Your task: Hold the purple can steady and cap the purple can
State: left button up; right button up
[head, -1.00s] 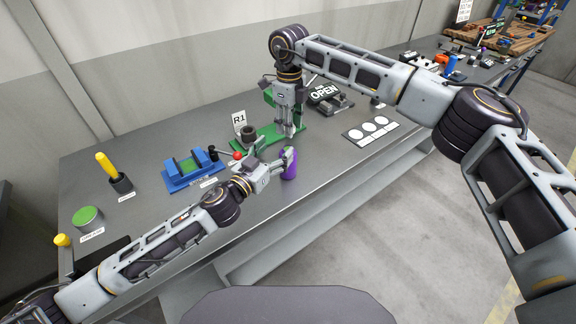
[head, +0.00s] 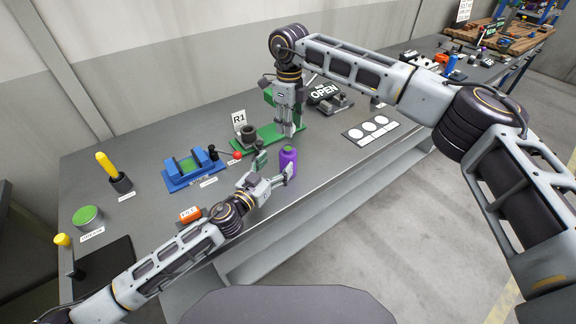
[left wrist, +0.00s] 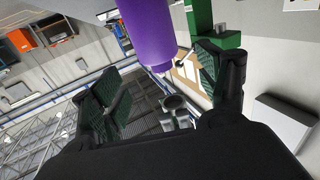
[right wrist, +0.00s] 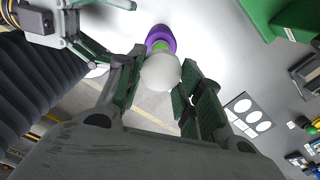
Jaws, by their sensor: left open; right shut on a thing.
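The purple can (head: 288,164) stands upright near the table's front edge, with a small green part on its top. My left gripper (head: 276,172) is open beside the can, on its left and near side. In the left wrist view the can (left wrist: 150,35) is beyond the spread fingers (left wrist: 160,88), clear of them. My right gripper (head: 287,132) is above and behind the can, pointing down. In the right wrist view it is shut on a white rounded cap (right wrist: 160,72). The can (right wrist: 160,38) shows past the cap; I cannot tell whether they touch.
A green stand (head: 270,137) with a dark ring is behind the can. A blue fixture (head: 190,172) and a red-knobbed lever (head: 238,155) are to the left. A white card with circles (head: 368,130) is at right.

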pick_arm(q)
jog(key=shift+f, duration=0.85)
jog(key=shift+x, duration=3.75)
jog(key=shift+d, duration=0.1)
jog(key=c, duration=1.5)
jog(key=shift+c, duration=0.2)
pick_arm(e)
send_over(289, 148)
jog(key=shift+f, duration=2.5)
jog(key=shift+f, duration=0.1)
jog(key=shift+f, duration=0.8)
jog(key=shift+f, duration=0.55)
